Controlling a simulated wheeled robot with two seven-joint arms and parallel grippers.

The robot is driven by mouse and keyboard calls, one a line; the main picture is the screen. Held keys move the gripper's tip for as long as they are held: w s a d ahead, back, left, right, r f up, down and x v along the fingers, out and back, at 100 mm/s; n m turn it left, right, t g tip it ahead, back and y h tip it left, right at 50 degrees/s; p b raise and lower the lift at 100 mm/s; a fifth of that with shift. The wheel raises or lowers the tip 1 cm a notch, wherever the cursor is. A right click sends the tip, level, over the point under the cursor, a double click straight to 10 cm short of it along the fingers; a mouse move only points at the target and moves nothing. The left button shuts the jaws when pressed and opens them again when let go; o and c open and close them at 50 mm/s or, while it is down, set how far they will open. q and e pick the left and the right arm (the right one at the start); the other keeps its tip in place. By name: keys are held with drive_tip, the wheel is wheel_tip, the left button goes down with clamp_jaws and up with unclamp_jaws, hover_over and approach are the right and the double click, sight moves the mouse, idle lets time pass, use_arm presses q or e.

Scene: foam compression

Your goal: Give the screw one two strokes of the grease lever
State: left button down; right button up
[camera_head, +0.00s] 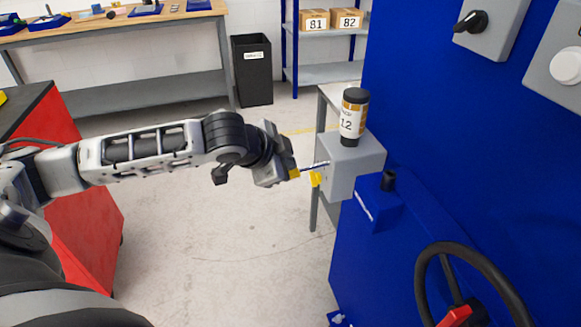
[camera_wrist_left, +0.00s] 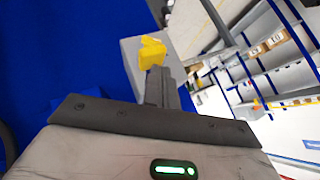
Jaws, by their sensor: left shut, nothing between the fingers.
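The grease pump is a grey box (camera_head: 354,166) on the side of the blue machine, with a black-capped bottle (camera_head: 353,115) labelled 12 on top. A thin metal rod (camera_head: 316,165), apparently the grease lever, sticks out from its left side, with a yellow piece (camera_head: 316,179) just below. My left gripper (camera_head: 297,172) is shut and empty close to the rod; I cannot tell whether they touch. In the left wrist view, yellow parts (camera_wrist_left: 152,53) show at the end of the grey fingers, in front of the grey box (camera_wrist_left: 128,55). My right gripper is out of view.
The blue machine (camera_head: 345,255) fills the right side, with a black handwheel (camera_head: 427,270) at lower right and a dark knob (camera_head: 470,22) above. A red cabinet (camera_head: 80,215) stands left. A black bin (camera_head: 252,75) and shelves are behind. Open floor lies below the arm.

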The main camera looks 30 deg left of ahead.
use_arm(q)
drive_tip(key=shift+f+b, duration=0.3)
drive_tip(key=shift+f, duration=0.55)
idle(0.4)
drive_tip(key=shift+r, duration=0.15)
idle(0.4)
drive_tip(key=shift+r+p, duration=0.8)
drive_tip(key=shift+p, duration=0.3)
drive_tip(key=shift+r+p, duration=0.9)
drive_tip(key=shift+p, duration=0.3)
drive_tip(key=shift+r, duration=0.1)
wheel_tip(320, 180, up, 3)
drive_tip(key=p, duration=0.3)
drive_tip(key=shift+r, duration=0.9)
